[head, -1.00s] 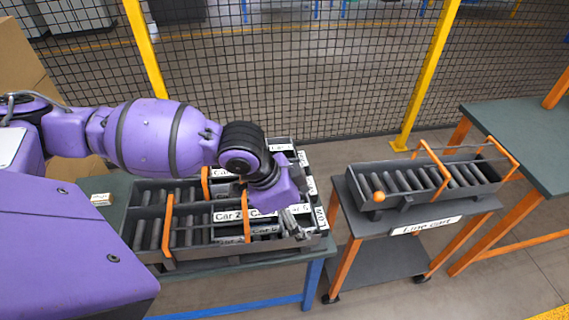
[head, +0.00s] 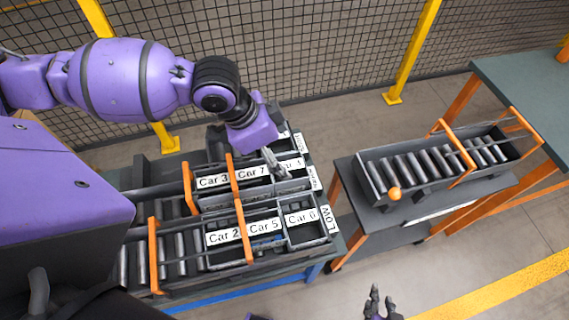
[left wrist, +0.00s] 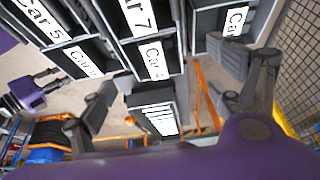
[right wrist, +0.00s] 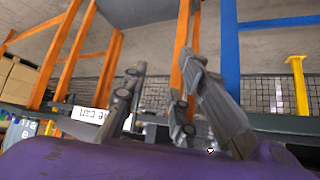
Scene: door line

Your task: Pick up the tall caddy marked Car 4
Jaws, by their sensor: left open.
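Dark caddies with white labels stand in rows in the rack. In the middle row, Car 3 (head: 212,181) and Car 7 (head: 252,172) read clearly. The end caddy (head: 291,164) is partly behind my left gripper (head: 273,161); its label seems to end in 4 in the left wrist view (left wrist: 153,60), but is blurred. My right gripper (head: 381,304) is low at the front, open and empty, away from the rack.
Car 2 (head: 223,237), Car 5 (head: 264,227) and Car 6 (head: 301,217) fill the front row, ending at a LOW sign (head: 328,220). Orange bars (head: 240,205) cross the rows. A roller cart (head: 360,195) stands to the right, with floor between. Mesh fence is behind.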

